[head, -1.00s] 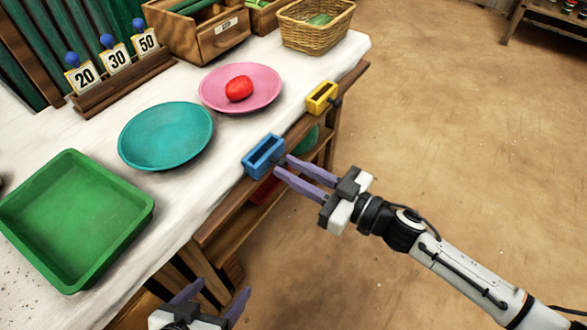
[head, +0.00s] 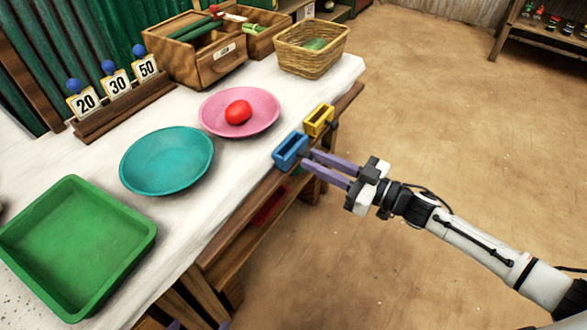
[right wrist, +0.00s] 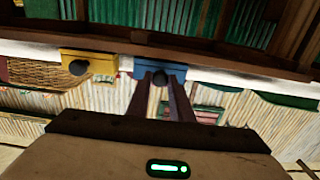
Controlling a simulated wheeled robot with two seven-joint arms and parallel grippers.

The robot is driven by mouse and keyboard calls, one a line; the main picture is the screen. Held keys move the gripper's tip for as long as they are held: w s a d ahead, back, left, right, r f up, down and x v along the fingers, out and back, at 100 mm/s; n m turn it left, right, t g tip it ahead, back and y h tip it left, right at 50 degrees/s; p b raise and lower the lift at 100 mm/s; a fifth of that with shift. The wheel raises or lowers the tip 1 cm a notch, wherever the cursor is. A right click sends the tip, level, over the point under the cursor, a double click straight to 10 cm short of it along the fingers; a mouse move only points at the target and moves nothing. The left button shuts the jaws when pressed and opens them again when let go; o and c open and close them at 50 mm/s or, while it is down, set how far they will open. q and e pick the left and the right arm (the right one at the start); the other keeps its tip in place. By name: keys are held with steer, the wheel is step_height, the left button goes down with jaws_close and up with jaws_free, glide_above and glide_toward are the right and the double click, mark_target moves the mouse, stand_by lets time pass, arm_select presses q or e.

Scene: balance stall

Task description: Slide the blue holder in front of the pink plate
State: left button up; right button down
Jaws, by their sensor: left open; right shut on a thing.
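The blue holder (head: 288,150) is an open-topped box at the table's front edge, off the near right side of the pink plate (head: 262,122). A red tomato-like item (head: 238,112) lies on the plate. My right gripper (head: 306,160) is shut on the blue holder's dark knob; in the right wrist view the fingers (right wrist: 160,82) close around this knob, with the blue holder (right wrist: 176,71) behind. The yellow holder (head: 318,120) stands just beyond the blue one with a small gap. My left gripper (head: 199,325) shows only its open fingertips at the bottom edge.
A teal plate (head: 166,160) and a green tray (head: 75,245) sit left of the pink plate. Number cards (head: 116,86), a wooden drawer box (head: 195,55) and a wicker basket (head: 312,48) stand at the back. The front edge left of the blue holder is clear.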

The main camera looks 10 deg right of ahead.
arm_select(q)
steer(key=shift+w, duration=0.1)
arm_select(e)
steer(key=shift+d, duration=0.1)
steer(key=c, duration=1.6)
jaws_free()
steer(key=shift+o, duration=0.2)
steer(key=shift+s, duration=0.1)
arm_select(q)
steer(key=shift+r+p, duration=0.3)
steer(key=shift+p, duration=0.25)
arm_select(e)
steer(key=v, duration=1)
arm_select(q)
steer(key=shift+r, duration=0.1)
step_height(320, 180, up, 6)
steer(key=p, duration=0.8)
steer(key=shift+a, duration=0.2)
arm_select(e)
steer(key=s+a+f+m+g+h, duration=0.2)
steer(key=s+a+f+m+h, duration=0.1)
steer(key=s, duration=0.6)
steer(key=s+a+f+m+g+h, duration=0.2)
steer(key=s+a+f+h, duration=0.3)
steer(key=s, duration=0.4)
steer(key=shift+s+f+m+h, duration=0.4)
steer(key=shift+f+m+h, duration=0.25)
steer(key=shift+m+h, duration=0.35)
